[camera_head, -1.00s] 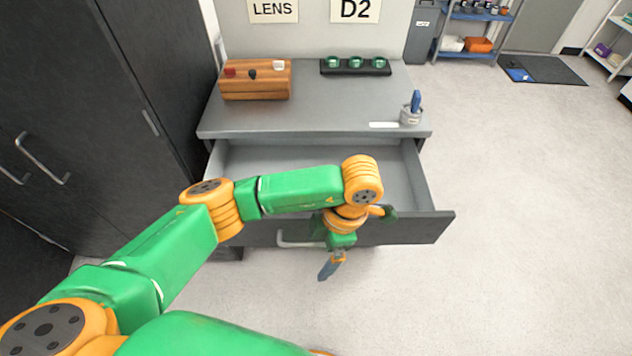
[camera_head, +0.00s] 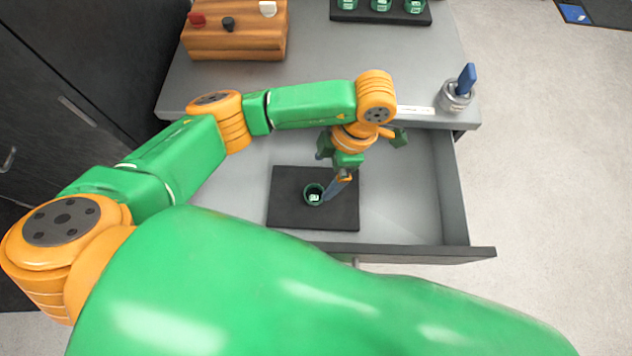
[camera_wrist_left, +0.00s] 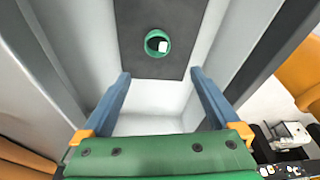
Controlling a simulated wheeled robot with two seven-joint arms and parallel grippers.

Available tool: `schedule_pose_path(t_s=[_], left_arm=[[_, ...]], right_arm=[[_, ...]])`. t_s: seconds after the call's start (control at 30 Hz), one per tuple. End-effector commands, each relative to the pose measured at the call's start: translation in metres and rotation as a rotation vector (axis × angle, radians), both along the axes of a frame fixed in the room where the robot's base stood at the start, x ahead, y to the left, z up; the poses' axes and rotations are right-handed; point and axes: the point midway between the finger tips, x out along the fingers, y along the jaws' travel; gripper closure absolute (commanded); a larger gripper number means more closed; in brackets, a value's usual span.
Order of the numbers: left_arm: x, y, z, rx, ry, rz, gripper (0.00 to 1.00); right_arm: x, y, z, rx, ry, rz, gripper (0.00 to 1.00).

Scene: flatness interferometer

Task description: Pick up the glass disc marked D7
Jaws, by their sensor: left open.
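A glass disc with a green rim and a small white label (camera_head: 314,197) lies on a dark mat (camera_head: 285,215) in the open drawer. The label is too small to read. The disc also shows near the top of the left wrist view (camera_wrist_left: 151,36). My left gripper (camera_head: 336,180) is over the drawer, just right of the disc in the head view. In the left wrist view its two blue fingers (camera_wrist_left: 163,88) are spread wide with nothing between them, and the disc is beyond their tips. My right gripper is not in view.
The drawer front (camera_head: 430,257) and side walls surround the mat. On the worktop (camera_head: 330,65) above stand a wooden block with knobs (camera_head: 235,40), a black rack (camera_head: 345,14) with three green-rimmed discs, and a grey cup (camera_head: 456,98) holding something blue.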

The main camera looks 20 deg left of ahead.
Motion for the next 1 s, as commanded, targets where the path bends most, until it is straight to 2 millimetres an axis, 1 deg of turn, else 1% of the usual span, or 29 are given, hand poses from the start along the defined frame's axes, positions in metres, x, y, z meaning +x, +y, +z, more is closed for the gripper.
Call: schedule_pose_path(t_s=[0.03, 0.13, 0.27, 0.37, 0.47, 0.53, 0.6, 0.7, 0.8, 0.97, 1.0], left_arm=[[0.000, 0.000, -0.018, 0.000, 0.000, 0.000, 0.04], [0.000, 0.000, -0.035, 0.000, 0.000, 0.000, 0.04], [0.000, 0.000, -0.048, 0.000, 0.000, 0.000, 0.04], [-0.002, 0.001, -0.054, -0.001, 0.003, 0.000, 0.04], [-0.003, 0.006, -0.066, 0.001, 0.005, 0.002, 0.04], [-0.003, 0.010, -0.076, 0.002, 0.006, 0.003, 0.04], [-0.002, 0.014, -0.090, 0.003, 0.006, 0.004, 0.04], [-0.003, 0.018, -0.107, 0.001, 0.004, 0.002, 0.04], [-0.003, 0.019, -0.113, 0.002, 0.001, 0.000, 0.04], [-0.003, 0.019, -0.114, 0.000, 0.000, 0.000, 0.04], [-0.003, 0.019, -0.114, 0.000, 0.000, 0.000, 0.15]], right_arm=[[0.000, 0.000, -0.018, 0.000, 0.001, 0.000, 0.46], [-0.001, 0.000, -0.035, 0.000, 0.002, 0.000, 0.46], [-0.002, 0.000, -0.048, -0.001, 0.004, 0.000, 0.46], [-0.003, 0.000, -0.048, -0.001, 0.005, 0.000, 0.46], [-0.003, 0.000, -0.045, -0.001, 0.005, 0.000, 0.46], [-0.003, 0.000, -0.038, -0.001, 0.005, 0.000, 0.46], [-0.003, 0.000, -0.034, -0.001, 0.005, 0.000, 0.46], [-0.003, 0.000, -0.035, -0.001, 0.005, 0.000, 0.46], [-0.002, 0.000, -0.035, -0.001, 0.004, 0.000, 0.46], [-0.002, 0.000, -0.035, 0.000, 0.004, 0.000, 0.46], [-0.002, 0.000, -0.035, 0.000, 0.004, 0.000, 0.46]])
